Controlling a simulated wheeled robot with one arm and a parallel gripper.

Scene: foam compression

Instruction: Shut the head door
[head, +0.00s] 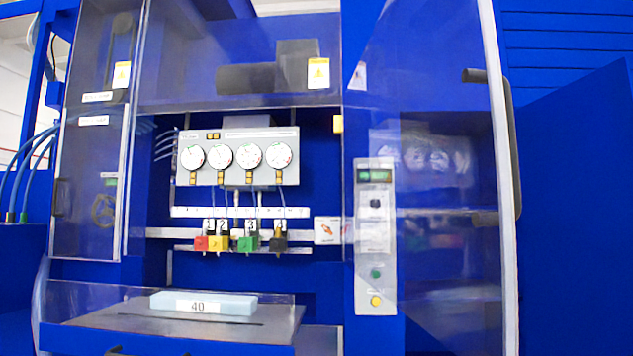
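A large clear door panel (440,270) with a pale right edge fills the right part of the blue machine. A dark bar handle (512,130) runs along that edge. The panel seems to stand out from the machine at an angle, but I cannot tell how far. No label marks it as the head door. A second clear panel (90,190) is at the left, and an upper clear panel (240,55) spans the middle. My gripper is not clearly in view. Small dark shapes at the bottom edge are too cut off to identify.
A control strip (375,235) with buttons shows left of the right panel's middle. A gauge box (238,158) with several dials hangs at the centre, above coloured blocks (248,243). A pale blue foam block (203,304) marked 40 lies on a grey plate (270,325).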

